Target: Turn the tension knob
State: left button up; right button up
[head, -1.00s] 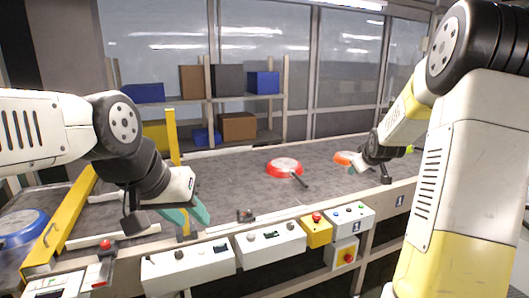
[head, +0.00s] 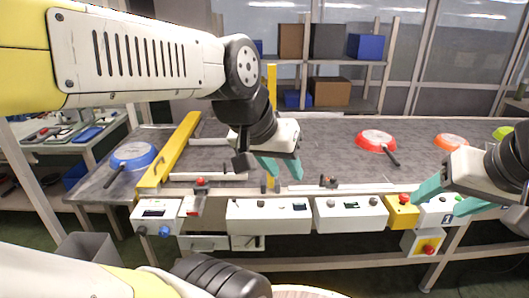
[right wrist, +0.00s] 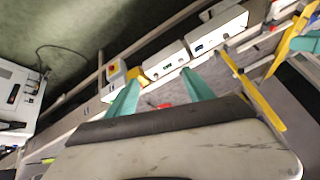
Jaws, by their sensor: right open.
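A blue knob (head: 164,232) and a dark knob (head: 141,230) sit under the white control box (head: 155,213) at the conveyor's left end in the head view. I cannot read which is the tension knob. My left gripper (head: 285,177) is open and empty above the conveyor's front edge, beside the short yellow post and right of these knobs. My right gripper (head: 440,204) is open and empty at the front edge, far right, by the yellow button box (head: 402,212). In the right wrist view its fingers (right wrist: 160,77) are spread, with control boxes beyond them.
More white control boxes (head: 268,217) (head: 350,216) line the front edge. A blue pan (head: 133,155) lies at the left end, beyond a yellow bar (head: 170,155). A red pan (head: 375,139) and orange pan (head: 450,142) lie on the belt (head: 330,145). A grey bin (head: 90,258) stands front left.

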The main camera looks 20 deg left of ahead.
aim_at(141, 231)
jog(key=u, duration=1.9)
